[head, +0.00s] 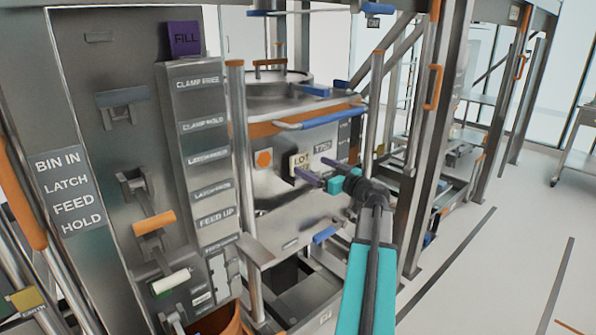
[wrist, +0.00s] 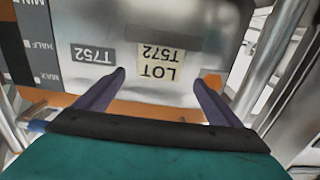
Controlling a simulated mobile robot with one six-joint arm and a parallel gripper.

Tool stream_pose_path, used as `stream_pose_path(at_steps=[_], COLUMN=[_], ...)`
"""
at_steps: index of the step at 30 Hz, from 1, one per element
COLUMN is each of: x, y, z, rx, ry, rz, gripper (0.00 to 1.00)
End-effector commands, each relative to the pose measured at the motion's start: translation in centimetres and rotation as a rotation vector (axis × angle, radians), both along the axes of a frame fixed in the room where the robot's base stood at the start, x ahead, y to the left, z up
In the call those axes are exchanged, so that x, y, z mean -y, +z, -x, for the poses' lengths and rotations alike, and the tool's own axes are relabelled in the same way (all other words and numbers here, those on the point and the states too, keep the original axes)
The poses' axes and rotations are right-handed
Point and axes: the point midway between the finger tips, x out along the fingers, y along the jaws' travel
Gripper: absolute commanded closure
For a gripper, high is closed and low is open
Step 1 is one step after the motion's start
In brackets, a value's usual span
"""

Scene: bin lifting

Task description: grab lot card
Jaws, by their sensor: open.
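The lot card (head: 300,160) is a small cream card on the front of the steel bin (head: 275,190). In the wrist view the card (wrist: 158,64) appears upside down and reads LOT T572. A grey T752 label (wrist: 93,54) sits beside it on the bin face (wrist: 205,45). My gripper (head: 310,167) has its purple fingers pointing at the card, partly covering it in the head view. In the wrist view my gripper (wrist: 159,78) is open, with one fingertip on each side of the card. No finger clearly touches it; the exact depth gap cannot be told.
A blue-ended handle bar (head: 320,120) crosses above the card. Steel posts (head: 243,150) stand at both sides of the bin. A control panel (head: 205,150) with labelled switches is at left. Open floor (head: 500,250) lies to the right.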

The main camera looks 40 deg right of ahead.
Motion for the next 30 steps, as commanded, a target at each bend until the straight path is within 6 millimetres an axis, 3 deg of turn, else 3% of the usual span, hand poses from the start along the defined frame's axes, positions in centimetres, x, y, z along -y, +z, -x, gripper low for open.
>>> stream_pose_path(at_steps=[8, 21, 30], x=[0.1, 0.7, 0.7], y=[0.1, 0.1, 0.0], z=[-0.5, -4.8, -5.1], rx=[0.000, 0.000, 0.000], ry=[0.001, -0.001, -0.002], rz=[-0.001, -0.001, -0.001], gripper=[0.12, 0.12, 0.12])
